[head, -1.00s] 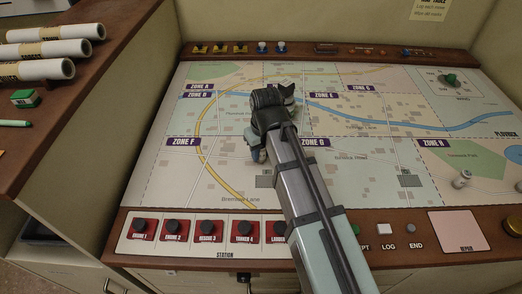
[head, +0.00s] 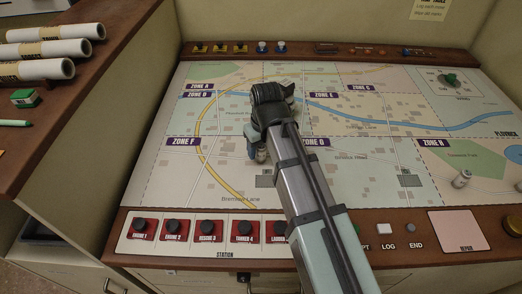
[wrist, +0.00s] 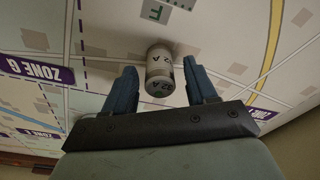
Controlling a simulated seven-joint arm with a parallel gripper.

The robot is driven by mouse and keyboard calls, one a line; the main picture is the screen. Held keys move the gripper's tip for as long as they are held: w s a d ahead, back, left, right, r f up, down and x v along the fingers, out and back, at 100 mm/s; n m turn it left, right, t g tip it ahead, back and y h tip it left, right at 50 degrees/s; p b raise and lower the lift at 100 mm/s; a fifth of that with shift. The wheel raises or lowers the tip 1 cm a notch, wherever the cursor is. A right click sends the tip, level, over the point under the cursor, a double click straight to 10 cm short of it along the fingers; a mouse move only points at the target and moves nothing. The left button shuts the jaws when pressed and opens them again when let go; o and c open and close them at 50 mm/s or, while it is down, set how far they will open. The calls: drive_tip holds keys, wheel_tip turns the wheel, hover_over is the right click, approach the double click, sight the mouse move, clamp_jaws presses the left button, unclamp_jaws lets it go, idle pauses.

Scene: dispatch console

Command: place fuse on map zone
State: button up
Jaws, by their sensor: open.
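A small pale cylindrical fuse (wrist: 160,68) marked "32 A" shows between my open fingers in the wrist view, with a gap on each side. In the head view the fuse (head: 262,156) shows just below my gripper (head: 256,150), partly hidden by it. It appears to stand on the map (head: 225,180), between the zone F label (head: 183,142) and the zone G label (head: 315,142), on the zone F side of the dashed line. My gripper (wrist: 163,84) is open around it. My arm hides part of the map.
Another small pale cylinder (head: 461,178) stands at the map's right side. A row of red station buttons (head: 205,230) lines the front edge. A pink repair pad (head: 457,230) lies front right. Rolled papers (head: 45,50) lie on the left shelf.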

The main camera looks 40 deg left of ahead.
sight(263, 149)
drive_tip(key=r, duration=0.7)
drive_tip(key=d+r, duration=0.1)
drive_tip(key=r, duration=0.2)
drive_tip(key=shift+s+d+r, duration=0.1)
drive_tip(key=shift+s+r, duration=0.1)
drive_tip(key=shift+r, duration=0.05)
